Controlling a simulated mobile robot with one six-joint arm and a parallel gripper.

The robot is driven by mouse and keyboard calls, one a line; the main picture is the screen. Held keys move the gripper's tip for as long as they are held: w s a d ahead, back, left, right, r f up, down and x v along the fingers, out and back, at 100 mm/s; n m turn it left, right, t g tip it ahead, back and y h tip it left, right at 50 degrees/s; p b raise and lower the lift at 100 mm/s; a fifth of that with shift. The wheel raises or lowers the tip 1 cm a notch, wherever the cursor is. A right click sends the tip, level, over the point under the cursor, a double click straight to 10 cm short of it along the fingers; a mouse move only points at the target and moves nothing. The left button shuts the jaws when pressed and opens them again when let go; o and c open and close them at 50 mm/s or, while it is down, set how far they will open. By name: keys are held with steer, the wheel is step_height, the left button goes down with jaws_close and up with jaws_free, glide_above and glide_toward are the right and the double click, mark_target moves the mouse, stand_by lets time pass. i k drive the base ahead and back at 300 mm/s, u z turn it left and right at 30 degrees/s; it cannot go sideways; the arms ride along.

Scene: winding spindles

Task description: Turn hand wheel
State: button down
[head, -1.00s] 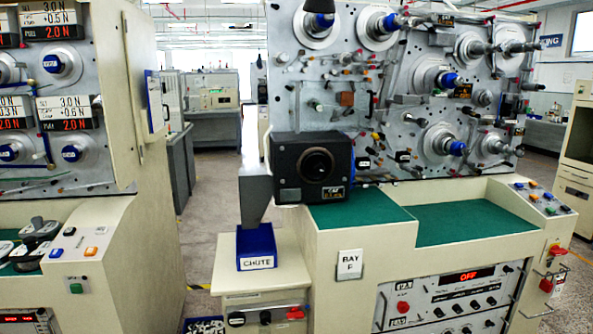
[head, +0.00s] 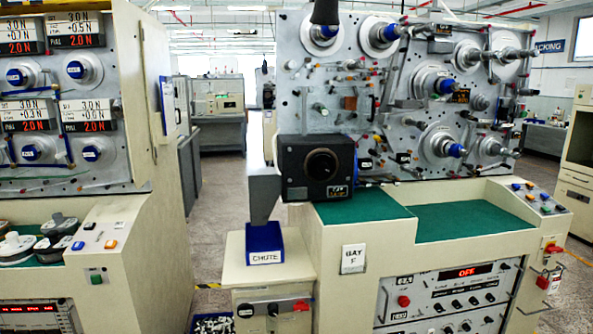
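No part is plainly marked as a hand wheel. A round black knob or wheel (head: 321,163) sits on the front of a black box (head: 296,187), which stands on the left end of the green work surface of the machine labelled Bay F. I cannot tell whether this knob is the hand wheel. The machine's upright panel (head: 385,140) carries several spindles with pale flanges and blue hubs. My gripper is not recognisable in view. A dark shape (head: 325,11) pokes in at the top edge; I cannot tell what it is.
A grey funnel (head: 264,194) hangs above a blue bin labelled CHUTE (head: 264,247), on a cream side cabinet. The lower panel's red display (head: 468,273) reads OFF. Another machine (head: 133,205) stands at the left. A floor aisle (head: 217,180) runs between them.

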mark_target(321, 166)
steer(key=u, duration=0.15)
steer(key=k, duration=1.3)
steer(key=u, duration=0.25)
steer(key=i, duration=0.8)
steer(key=u, duration=0.5)
steer(key=i, duration=0.75)
steer(key=u, duration=0.1)
